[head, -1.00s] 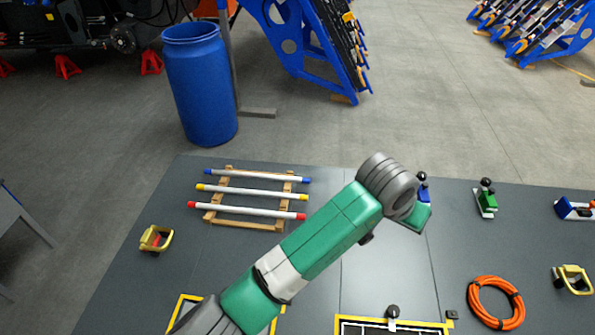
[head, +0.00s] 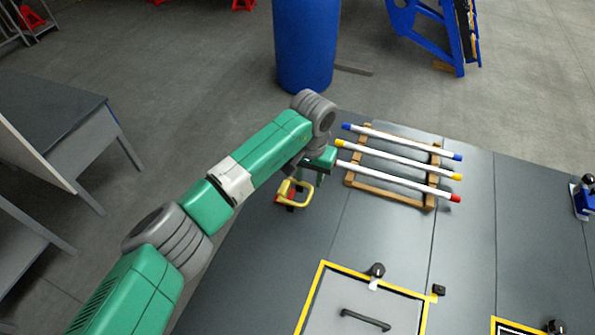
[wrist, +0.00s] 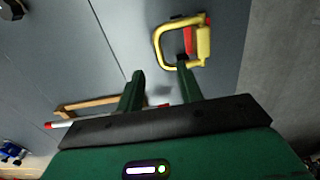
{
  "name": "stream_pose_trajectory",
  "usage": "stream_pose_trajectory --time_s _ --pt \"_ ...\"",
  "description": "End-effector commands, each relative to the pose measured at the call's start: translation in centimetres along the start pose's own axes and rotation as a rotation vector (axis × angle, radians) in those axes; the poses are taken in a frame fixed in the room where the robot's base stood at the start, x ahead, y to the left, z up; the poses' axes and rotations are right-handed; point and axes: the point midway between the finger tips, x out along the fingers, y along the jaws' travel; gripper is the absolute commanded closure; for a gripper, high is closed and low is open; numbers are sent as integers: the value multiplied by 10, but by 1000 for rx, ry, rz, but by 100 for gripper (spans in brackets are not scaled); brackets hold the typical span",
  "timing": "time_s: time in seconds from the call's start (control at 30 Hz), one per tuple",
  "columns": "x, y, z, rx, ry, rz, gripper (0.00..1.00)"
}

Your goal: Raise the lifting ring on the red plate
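The lifting ring (head: 303,187) is a yellow loop at the left edge of the dark deck, on a small red plate (head: 280,197). In the wrist view the ring (wrist: 160,45) extends left from its yellow hinge block, with part of the red plate (wrist: 188,40) showing inside the loop. I cannot tell its exact tilt. My gripper (wrist: 161,72) has its two green fingers apart with nothing between them. The right fingertip appears close to the ring's lower bar; I cannot tell whether they touch. In the head view my wrist hangs just behind the ring and the fingers are mostly hidden.
A wooden rack (head: 435,158) with white, coloured-end rods stands right of the ring. A yellow-bordered hatch (head: 345,295) with a black handle lies nearer. A blue barrel (head: 303,45) stands behind the deck and a grey table (head: 60,115) to the left. The deck between ring and hatch is clear.

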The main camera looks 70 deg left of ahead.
Motion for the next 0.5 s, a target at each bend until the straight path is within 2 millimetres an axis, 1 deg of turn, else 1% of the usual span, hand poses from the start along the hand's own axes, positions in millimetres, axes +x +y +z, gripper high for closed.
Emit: stream_pose_trajectory --time_s 0.13,0.3,0.5 --pt "14 0 0 0 2 -1 64" --pt "38 0 0 1 3 -1 64" --pt "61 0 -1 1 3 -1 64"
